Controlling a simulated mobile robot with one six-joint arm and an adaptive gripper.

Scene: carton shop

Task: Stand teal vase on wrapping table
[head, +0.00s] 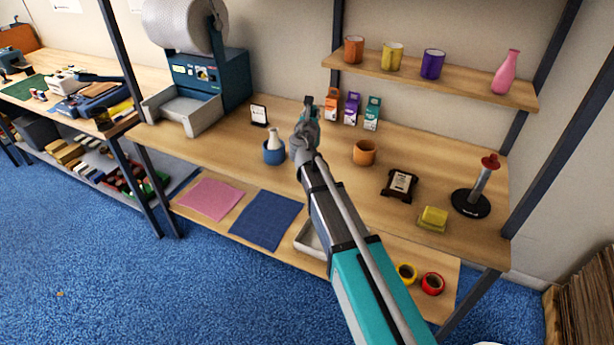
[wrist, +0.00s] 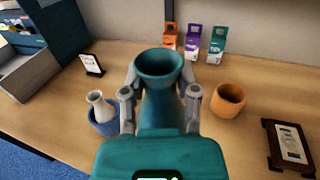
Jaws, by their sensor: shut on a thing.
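The teal vase (wrist: 159,66) is between the fingers of my gripper (wrist: 160,95) in the wrist view, with its round mouth showing. My gripper is shut on it, one finger on each side. The lower part of the vase is hidden behind my own wrist. In the head view my gripper (head: 306,130) is over the middle of the wooden wrapping table (head: 225,140), and the vase is mostly hidden by it. I cannot tell whether the vase touches the table.
A blue pot (head: 274,153) with a white vase in it stands close left. An orange pot (head: 364,153) stands right. Small cartons (head: 352,108) stand behind. A dark-framed block (head: 399,184), yellow block (head: 432,219) and upright holder (head: 472,200) are farther right. A bubble-wrap roll (head: 182,22) is left.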

